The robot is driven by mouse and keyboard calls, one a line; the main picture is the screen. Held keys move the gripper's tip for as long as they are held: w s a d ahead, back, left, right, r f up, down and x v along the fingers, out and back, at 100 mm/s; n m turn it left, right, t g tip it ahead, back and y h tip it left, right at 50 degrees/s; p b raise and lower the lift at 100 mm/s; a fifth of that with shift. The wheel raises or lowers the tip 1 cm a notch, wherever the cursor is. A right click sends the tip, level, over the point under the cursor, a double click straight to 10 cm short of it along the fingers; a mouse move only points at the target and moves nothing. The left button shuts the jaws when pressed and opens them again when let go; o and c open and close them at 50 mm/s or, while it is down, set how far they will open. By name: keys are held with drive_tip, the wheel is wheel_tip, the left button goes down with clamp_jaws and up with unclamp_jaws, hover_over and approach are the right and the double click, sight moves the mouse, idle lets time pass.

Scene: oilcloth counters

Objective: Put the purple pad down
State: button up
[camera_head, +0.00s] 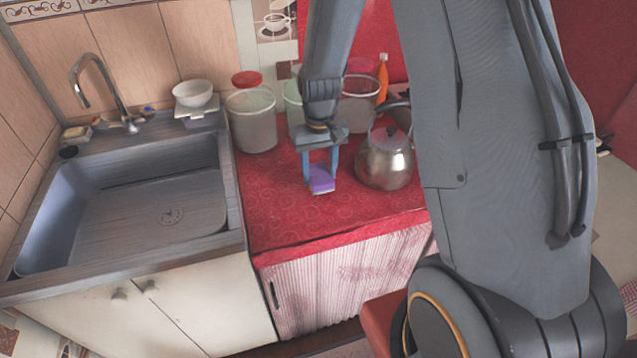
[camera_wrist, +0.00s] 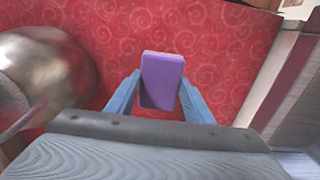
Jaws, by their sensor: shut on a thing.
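The purple pad (camera_head: 321,181) is between the two blue fingers of my gripper (camera_head: 321,172), over the red oilcloth counter (camera_head: 275,215). My gripper points down and is shut on the pad. In the wrist view the pad (camera_wrist: 162,80) stands up between the fingertips of my gripper (camera_wrist: 161,90), with the red patterned cloth behind it. I cannot tell whether the pad's lower edge touches the cloth.
A metal kettle (camera_head: 385,163) stands close to the right of my gripper. Clear jars (camera_head: 251,125) stand behind it. The sink (camera_head: 130,205) lies to the left. Bare cloth is left and in front of the pad.

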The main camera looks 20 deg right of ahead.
sight(319, 175)
drive_tip(key=shift+f+p, duration=0.45)
drive_tip(key=shift+f, duration=1.65)
drive_tip(key=shift+f, duration=0.15)
drive_tip(key=o, duration=1.1)
wheel_tip(319, 175, up, 12)
drive_tip(key=b, duration=0.3)
drive_tip(key=s+r+t, duration=0.1)
drive_tip(key=s+r, duration=0.1)
drive_tip(key=s, duration=1.4)
drive_tip(key=shift+s+a+r, duration=0.2)
drive_tip(key=shift+s+r, duration=0.1)
drive_tip(key=shift+s, duration=0.1)
